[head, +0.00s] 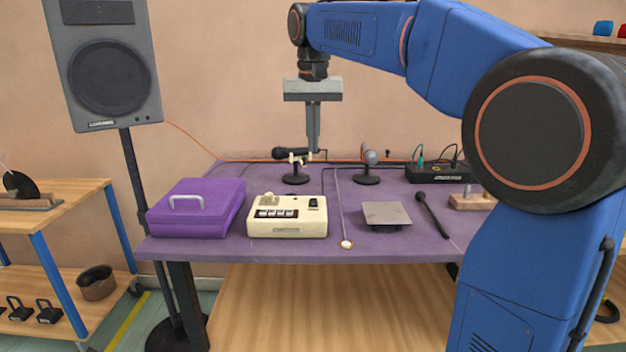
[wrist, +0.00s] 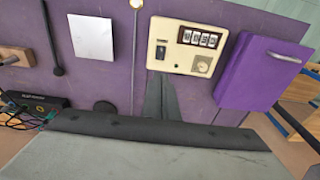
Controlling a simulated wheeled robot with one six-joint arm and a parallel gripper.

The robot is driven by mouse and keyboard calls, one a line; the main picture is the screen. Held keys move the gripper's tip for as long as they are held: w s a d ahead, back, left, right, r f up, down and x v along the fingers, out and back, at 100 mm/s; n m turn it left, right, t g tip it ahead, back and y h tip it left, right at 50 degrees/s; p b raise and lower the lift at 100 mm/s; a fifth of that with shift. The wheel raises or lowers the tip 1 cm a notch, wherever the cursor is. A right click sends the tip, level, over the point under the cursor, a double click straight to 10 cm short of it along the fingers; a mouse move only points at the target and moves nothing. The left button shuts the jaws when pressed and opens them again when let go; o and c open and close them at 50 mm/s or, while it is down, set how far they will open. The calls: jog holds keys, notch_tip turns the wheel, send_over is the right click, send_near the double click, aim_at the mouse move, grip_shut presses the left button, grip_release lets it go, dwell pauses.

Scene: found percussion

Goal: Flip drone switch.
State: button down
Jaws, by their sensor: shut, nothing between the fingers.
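A cream box (head: 287,230) stands on the purple table, between the purple case and the metal plate. It also shows in the wrist view (wrist: 185,68). A small dark switch (head: 313,202) is on its top at the right, and it shows on the box's left part in the wrist view (wrist: 161,51). Its position is too small to tell. A row of several white-and-black keys (wrist: 200,39) and a round dial are also on the box. My gripper (head: 313,150) points down, shut and empty, above the table. In the wrist view its fingertips (wrist: 161,77) appear close to the box's edge by the switch.
A purple case (head: 190,222) with a handle stands left of the box. A thin rod (head: 341,210), a metal plate (head: 386,214) and a microphone (head: 432,214) lie to the right. Two stand-mounted microphones (head: 368,165) and a black box (head: 437,174) with cables are at the back.

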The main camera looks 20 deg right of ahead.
aim_at(313, 202)
jog(key=f, duration=0.4)
jog(key=w+f, duration=0.1)
jog(key=f, duration=0.9)
jog(key=shift+w+d, duration=0.25)
jog(key=shift+w, duration=0.05)
jog(key=shift+f, duration=0.15)
jog(key=shift+s+a, duration=0.25)
jog(key=shift+s, duration=0.4)
jog(key=shift+r, duration=0.25)
notch_tip(313, 202, up, 14)
jog(key=s, duration=0.1)
jog(key=shift+s+a+f, duration=0.2)
jog(key=shift+s+a, duration=0.05)
jog(key=shift+s, duration=0.05)
dwell(0.4)
